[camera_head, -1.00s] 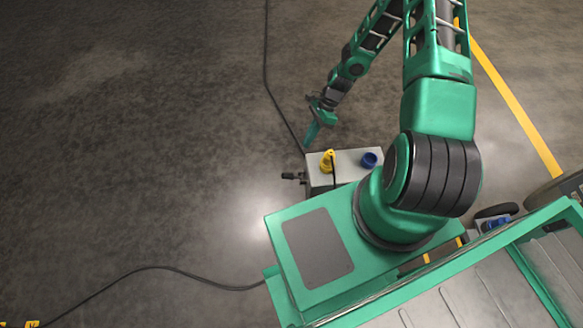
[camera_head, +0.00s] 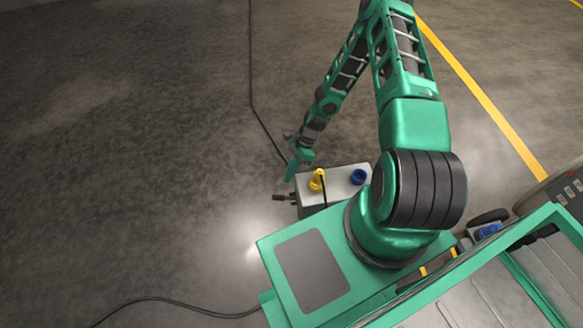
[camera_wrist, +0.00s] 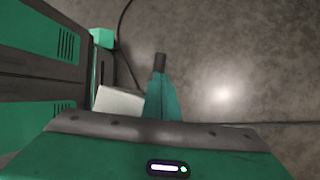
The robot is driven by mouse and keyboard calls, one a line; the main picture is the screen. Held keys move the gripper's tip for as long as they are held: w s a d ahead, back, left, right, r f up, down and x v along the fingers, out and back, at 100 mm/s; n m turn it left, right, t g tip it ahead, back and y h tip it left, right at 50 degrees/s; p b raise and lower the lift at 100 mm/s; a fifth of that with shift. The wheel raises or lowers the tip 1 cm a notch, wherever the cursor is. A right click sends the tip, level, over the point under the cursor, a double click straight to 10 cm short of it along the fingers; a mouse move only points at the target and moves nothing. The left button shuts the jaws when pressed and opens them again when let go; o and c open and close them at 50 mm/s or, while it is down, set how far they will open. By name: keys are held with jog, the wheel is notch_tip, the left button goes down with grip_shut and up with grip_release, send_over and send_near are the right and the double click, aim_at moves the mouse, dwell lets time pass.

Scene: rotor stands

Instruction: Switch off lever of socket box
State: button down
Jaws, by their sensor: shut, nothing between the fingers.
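The socket box (camera_head: 338,180) is a light grey box on the floor, with a yellow plug (camera_head: 317,180) and a blue socket (camera_head: 358,176) on top. Its dark lever (camera_head: 284,197) sticks out from the left side. My gripper (camera_head: 290,175) is shut and empty, pointing down just above and behind the lever. In the wrist view my closed green fingers (camera_wrist: 161,97) stand with a dark lever end (camera_wrist: 160,62) showing just beyond their tips. The box (camera_wrist: 118,102) is partly hidden there. I cannot tell whether the fingers touch the lever.
A black cable (camera_head: 252,80) runs along the floor behind the box. Another cable (camera_head: 165,302) lies at the front left. A yellow floor line (camera_head: 480,95) crosses at the right. The floor (camera_head: 120,170) to the left is clear.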

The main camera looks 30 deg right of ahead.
aim_at(283, 198)
jog(key=x, duration=0.7)
jog(key=shift+a+f, duration=0.15)
jog(key=shift+f, duration=0.1)
